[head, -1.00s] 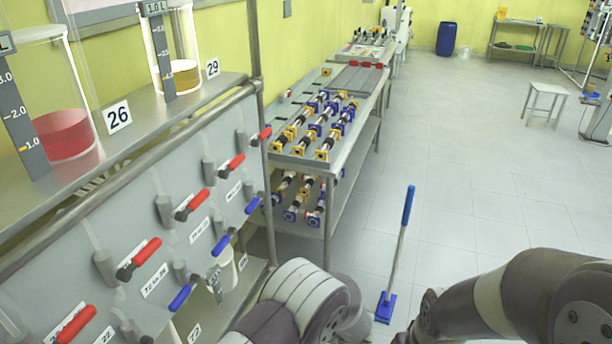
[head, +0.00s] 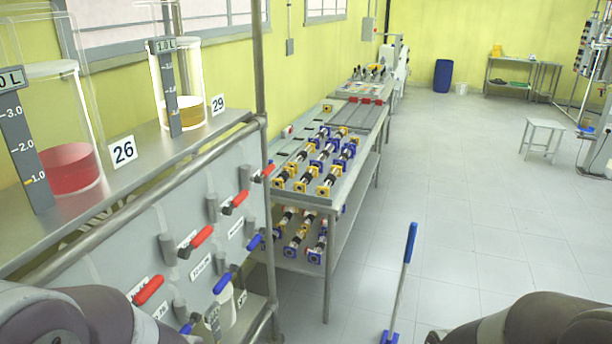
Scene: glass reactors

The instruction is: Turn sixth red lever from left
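Several red levers show on the grey valve panel (head: 120,235) at left. From near to far they are a near red lever (head: 148,290), a second red lever (head: 201,238), a third (head: 236,201) and the farthest (head: 268,170) by the panel's far end. The row's left end is cut off or hidden, so I cannot tell which is sixth. Parts of my arms fill the lower left and lower right corners. Neither gripper is in view, and no gripper is seen at a lever.
Blue levers (head: 222,283) sit below the red ones. Reactors with red liquid (head: 70,168) and yellow liquid (head: 185,108) stand on the shelf above. A metal table (head: 330,200) with valve assemblies stands beyond. A blue-handled tool (head: 411,243) stands on the floor. The floor at right is open.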

